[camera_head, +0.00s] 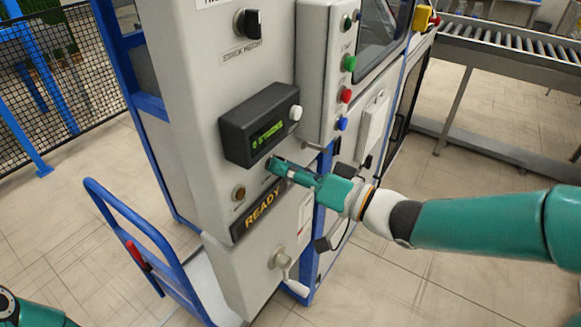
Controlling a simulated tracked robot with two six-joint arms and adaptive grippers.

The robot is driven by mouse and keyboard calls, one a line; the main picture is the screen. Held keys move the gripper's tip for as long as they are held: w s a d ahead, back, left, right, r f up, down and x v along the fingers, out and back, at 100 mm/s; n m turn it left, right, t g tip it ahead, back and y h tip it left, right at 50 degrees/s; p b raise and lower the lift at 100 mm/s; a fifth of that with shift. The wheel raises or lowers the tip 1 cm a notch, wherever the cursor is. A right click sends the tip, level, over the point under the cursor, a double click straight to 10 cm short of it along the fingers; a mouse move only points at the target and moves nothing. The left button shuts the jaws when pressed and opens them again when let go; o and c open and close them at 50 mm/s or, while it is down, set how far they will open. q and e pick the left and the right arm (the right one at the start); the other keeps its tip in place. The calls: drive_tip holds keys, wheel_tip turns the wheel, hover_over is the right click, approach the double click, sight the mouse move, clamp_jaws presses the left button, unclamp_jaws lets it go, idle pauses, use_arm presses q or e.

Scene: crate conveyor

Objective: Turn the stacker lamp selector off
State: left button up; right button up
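My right gripper (274,166) reaches in from the right, with its fingertips at the grey stacker panel (199,150), just below the dark display box. A small control seems to sit at the fingertips, but the gripper mostly hides it. I cannot tell whether this is the lamp selector, how it is turned, or whether the fingers touch it. The finger gap is too small to read. A black rotary knob (248,23), labelled like "stack height", is higher on the panel. Only a bit of my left arm shows in the bottom left corner, without its gripper.
The display box (236,146) with a white button (296,113) juts out above the gripper. An amber round lamp (238,194) and a READY sign (265,211) are below. A control box (315,60) with coloured buttons stands right. A blue trolley (140,225) is at left.

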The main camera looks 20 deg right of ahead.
clamp_jaws()
drive_tip(key=n+b, duration=1.1)
drive_tip(key=n, duration=0.4)
drive_tip(key=shift+s+f+n, duration=0.1)
drive_tip(key=shift+f+n, duration=0.05)
drive_tip(key=shift+n, duration=0.25)
idle(0.5)
unclamp_jaws()
